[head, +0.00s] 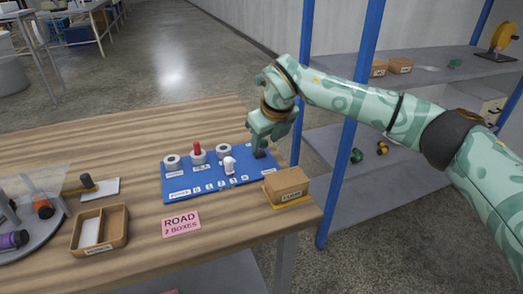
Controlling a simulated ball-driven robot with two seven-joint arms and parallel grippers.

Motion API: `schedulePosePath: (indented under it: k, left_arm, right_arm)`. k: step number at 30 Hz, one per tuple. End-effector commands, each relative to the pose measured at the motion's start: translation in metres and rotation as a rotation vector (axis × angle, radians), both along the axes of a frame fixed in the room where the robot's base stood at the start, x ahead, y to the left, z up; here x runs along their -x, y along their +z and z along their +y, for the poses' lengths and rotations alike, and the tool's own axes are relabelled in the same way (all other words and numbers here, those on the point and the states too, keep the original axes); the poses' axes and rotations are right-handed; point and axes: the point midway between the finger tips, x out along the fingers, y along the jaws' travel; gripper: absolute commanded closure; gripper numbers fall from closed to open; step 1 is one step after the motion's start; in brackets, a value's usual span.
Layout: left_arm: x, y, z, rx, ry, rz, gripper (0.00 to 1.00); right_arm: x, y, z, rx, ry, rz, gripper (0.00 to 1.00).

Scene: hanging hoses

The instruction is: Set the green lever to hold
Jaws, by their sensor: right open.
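A blue board (250,172) lies on the wooden table. It carries a red-topped upright piece (197,148), a white-topped piece (229,164), pale round pieces (172,161) and small white labels, too small to read. I cannot make out a green lever; the right end of the board is partly hidden by my right gripper. My right gripper (260,150) is open, pointing down over the board's back right corner, beside a dark piece there. I cannot tell if it touches that piece. My left gripper is not in view.
A cardboard box (287,184) sits on a yellow base at the board's right. A pink sign (181,223) reading "ROAD 2 BOXES" and a wooden tray (122,226) lie nearer. Blue posts (345,165) of a shelf rack stand right of the table.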

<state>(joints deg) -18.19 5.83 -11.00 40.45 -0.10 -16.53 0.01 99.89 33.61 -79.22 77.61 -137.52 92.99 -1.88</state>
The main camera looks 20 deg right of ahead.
Motion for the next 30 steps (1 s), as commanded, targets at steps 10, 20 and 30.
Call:
schedulePosePath:
  k: [10,20,30]
  left_arm:
    - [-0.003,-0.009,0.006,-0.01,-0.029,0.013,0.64]
    - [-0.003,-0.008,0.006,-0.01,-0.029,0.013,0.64]
    - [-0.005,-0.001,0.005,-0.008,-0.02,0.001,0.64]
  right_arm:
    - [-0.011,-0.026,0.001,0.0,0.0,-0.002,0.56]
    - [-0.011,-0.025,0.002,-0.001,0.0,-0.002,0.92]
    - [-0.004,-0.02,0.001,0.0,0.0,0.017,1.0]
